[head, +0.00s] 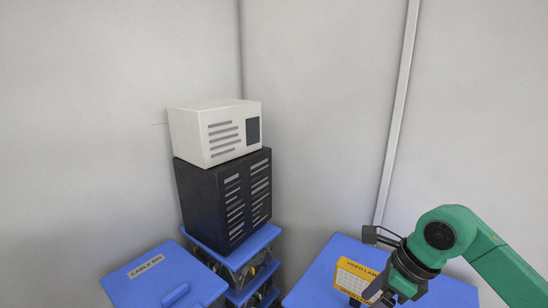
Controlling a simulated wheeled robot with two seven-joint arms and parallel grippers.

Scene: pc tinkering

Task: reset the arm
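My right arm comes in from the right edge. Its green and black gripper (374,262) is low at the right, over a blue surface, pointing left. One dark finger shows above and another below, with a wide gap between them. A yellow and white item (357,277) with lettering that seems to read "VIDEO LAMP" shows beside the fingers, partly covered by the lower one. I cannot tell whether the gripper touches it. My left gripper is not in view.
A blue lid (325,280) lies under the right gripper. A blue bin labelled "CABLE BIN" (158,284) is at the lower left. Between them, a black vented case (205,205) with a white vented box (195,135) on top stands on blue shelving (236,258). Grey walls close the back.

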